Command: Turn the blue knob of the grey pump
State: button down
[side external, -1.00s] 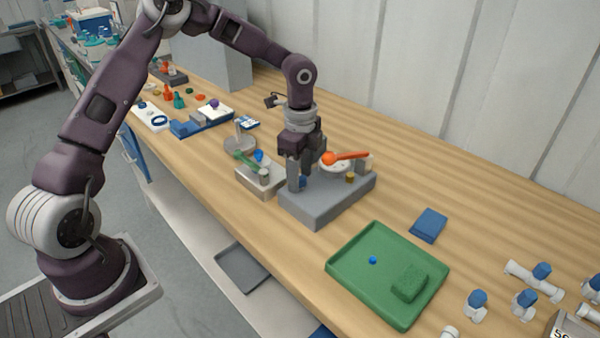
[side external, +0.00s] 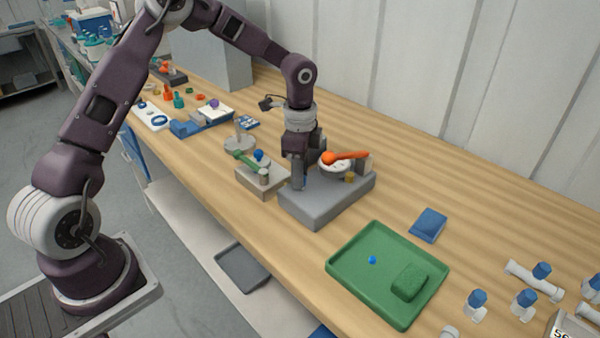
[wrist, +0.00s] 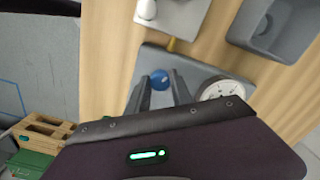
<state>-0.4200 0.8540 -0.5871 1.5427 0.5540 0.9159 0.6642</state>
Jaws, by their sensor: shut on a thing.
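The grey pump (side external: 318,207) stands on the wooden bench, a low block with a white round dial (side external: 333,166) and an orange lever (side external: 350,156) on top. In the wrist view the blue knob (wrist: 160,80) sits between the two fingers of my gripper (wrist: 161,84), over the pump's grey top (wrist: 150,62). My gripper is shut on the knob. In the side view my gripper (side external: 298,182) points down at the pump's left part, and the fingers mostly hide the knob. The dial (wrist: 222,90) is just right of the fingers in the wrist view.
A green tray (side external: 343,269) with a sponge (side external: 409,281) and a small blue piece lies in front. A grey block with a green lever (side external: 247,161) stands close at the pump's left. Bare bench lies behind the pump.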

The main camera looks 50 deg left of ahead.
jog(key=n, duration=0.4)
jog(key=shift+n, duration=0.3)
dwell(0.4)
jog(key=c, duration=1.1)
grip_release()
notch_tip(320, 180, up, 7)
jog(key=shift+r, duration=0.1)
jog(key=shift+s, duration=0.1)
